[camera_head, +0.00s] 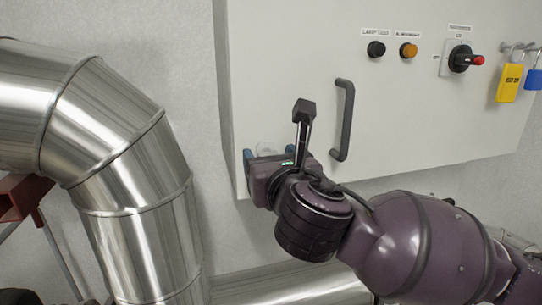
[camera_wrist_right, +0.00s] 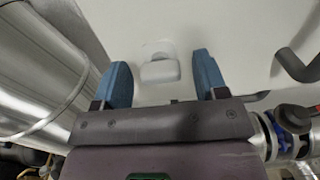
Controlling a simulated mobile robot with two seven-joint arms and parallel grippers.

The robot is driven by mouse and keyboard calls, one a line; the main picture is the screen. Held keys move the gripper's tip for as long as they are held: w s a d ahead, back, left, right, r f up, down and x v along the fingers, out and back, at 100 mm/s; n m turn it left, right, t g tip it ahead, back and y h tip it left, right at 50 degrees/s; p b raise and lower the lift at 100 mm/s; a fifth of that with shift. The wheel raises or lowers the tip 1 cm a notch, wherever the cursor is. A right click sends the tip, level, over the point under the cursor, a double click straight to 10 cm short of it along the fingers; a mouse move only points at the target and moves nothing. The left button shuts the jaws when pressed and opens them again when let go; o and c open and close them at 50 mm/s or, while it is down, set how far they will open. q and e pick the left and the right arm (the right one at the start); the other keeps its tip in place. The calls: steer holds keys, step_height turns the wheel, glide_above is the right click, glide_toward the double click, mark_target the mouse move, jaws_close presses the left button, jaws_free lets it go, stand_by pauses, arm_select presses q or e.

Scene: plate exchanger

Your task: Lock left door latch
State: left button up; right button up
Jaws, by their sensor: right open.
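In the head view only a faint rounded edge of the latch (camera_head: 267,147) shows above my right gripper (camera_head: 272,154); the rest is hidden. In the right wrist view my right gripper (camera_wrist_right: 162,72) is open, with one blue finger on each side of the latch. The fingers look apart from it, with a gap on both sides. My left gripper is in neither view.
A dark door handle (camera_head: 346,120) stands just right of my right gripper. Higher on the door are buttons (camera_head: 408,50), a rotary switch (camera_head: 461,59) and hanging padlocks (camera_head: 509,82). A large shiny pipe (camera_head: 130,190) fills the left side.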

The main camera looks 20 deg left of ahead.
steer(key=c, duration=0.9)
steer(key=shift+m, duration=0.3)
steer(key=m+b, duration=0.1)
steer(key=m, duration=0.2)
steer(key=shift+f, duration=0.1)
steer(key=m, duration=0.9)
steer(key=shift+m, duration=0.3)
steer(key=m, duration=0.4)
steer(key=shift+m, duration=0.3)
